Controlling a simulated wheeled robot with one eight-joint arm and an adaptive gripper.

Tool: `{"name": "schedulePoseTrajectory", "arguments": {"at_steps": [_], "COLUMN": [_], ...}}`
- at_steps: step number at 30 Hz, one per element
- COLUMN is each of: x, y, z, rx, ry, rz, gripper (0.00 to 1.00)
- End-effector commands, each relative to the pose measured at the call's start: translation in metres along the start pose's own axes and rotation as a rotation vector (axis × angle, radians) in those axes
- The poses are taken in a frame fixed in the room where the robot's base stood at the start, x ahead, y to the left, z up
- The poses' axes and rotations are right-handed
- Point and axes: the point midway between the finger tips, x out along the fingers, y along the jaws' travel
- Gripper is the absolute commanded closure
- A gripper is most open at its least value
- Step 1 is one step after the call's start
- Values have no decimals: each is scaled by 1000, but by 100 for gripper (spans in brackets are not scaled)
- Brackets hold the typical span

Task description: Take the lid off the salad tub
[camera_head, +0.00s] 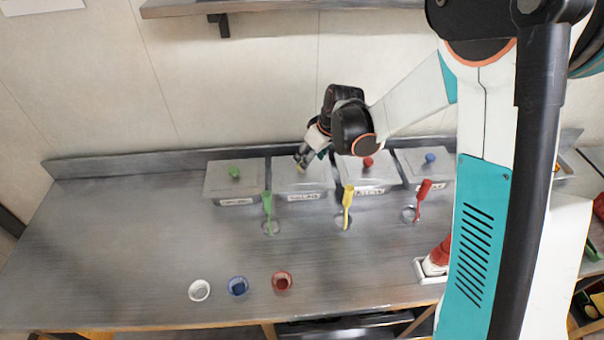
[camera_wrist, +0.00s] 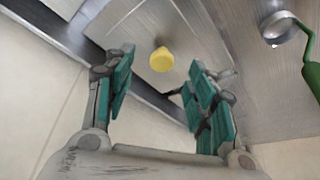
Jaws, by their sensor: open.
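Several steel tubs with flat lids stand in a row at the back of the counter; their front labels are too small for me to read, so I cannot tell which is salad. The lids have a green knob (camera_head: 234,172), a yellow knob (camera_wrist: 162,60), a red knob (camera_head: 368,162) and a blue knob (camera_head: 430,158). My gripper (camera_head: 303,160) is above the yellow-knobbed lid (camera_head: 288,184), second from left. In the wrist view its fingers are spread wide and empty, with the yellow knob showing between them. The lid sits on its tub.
White (camera_head: 199,290), blue (camera_head: 238,286) and red (camera_head: 282,281) cups are near the front edge. The counter's left side is clear.

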Motion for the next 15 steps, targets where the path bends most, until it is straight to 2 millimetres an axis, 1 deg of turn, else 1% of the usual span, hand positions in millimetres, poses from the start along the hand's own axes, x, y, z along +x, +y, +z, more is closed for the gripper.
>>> {"name": "schedulePoseTrajectory", "arguments": {"at_steps": [5, 8, 12, 15], "x": [8, 19, 40, 52], "y": [-1, -2, -4, -4], "z": [-1, -4, -10, -10], "rx": [-1, -1, 0, 0], "ry": [0, 0, 0, 0], "rz": [0, 0, 0, 0], "gripper": [49, 49, 49, 49]}}
